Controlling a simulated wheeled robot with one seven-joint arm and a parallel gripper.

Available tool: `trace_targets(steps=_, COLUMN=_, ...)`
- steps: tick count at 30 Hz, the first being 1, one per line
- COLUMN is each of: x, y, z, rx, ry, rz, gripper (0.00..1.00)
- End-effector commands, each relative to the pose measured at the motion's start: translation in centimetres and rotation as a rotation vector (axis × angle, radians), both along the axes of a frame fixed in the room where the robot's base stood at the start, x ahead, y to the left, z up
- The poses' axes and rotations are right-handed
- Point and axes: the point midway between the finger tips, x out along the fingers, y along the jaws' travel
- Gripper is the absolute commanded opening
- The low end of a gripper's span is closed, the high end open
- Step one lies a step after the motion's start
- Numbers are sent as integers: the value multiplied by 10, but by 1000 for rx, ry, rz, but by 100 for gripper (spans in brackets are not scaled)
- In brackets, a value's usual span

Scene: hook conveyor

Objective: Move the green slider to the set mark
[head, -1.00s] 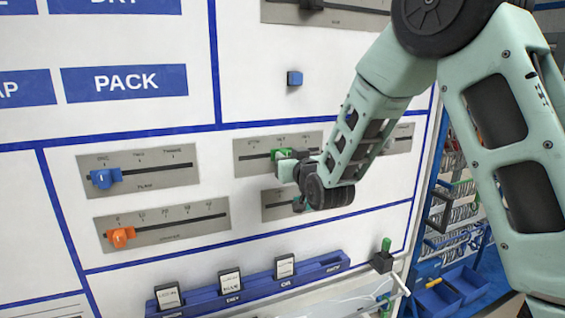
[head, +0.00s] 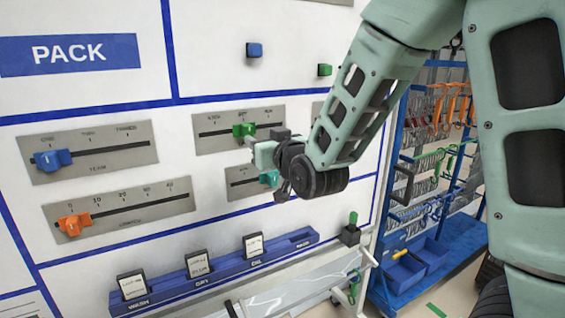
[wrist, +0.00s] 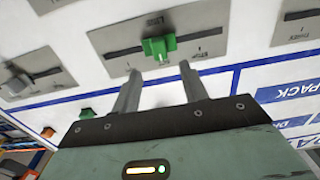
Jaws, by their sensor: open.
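The green slider (head: 244,130) sits near the middle of its slot on a grey plate (head: 213,143), about level with the middle one of three marks. The mark labels are too small to read surely. In the wrist view the green slider (wrist: 158,47) stands just beyond my fingertips, between their lines. My gripper (wrist: 160,72) is open and empty, its two fingers apart with a clear gap to the slider. In the head view my gripper (head: 250,144) is just below the slider, partly hidden by my own wrist.
Blue (head: 52,159) and orange (head: 74,224) sliders are on plates at left. A blue rack (head: 220,276) with white-labelled blocks runs below. A blue tool rack (head: 405,180) stands at right.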

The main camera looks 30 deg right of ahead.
Motion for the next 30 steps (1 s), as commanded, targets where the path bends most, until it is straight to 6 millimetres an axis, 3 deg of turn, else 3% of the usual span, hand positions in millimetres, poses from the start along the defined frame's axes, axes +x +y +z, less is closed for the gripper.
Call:
trace_targets(steps=5, x=-38, y=0, z=-3, rx=1, ry=-2, rz=0, gripper=44)
trace_targets(steps=30, x=-91, y=0, z=-1, rx=0, ry=-1, rz=0, gripper=44)
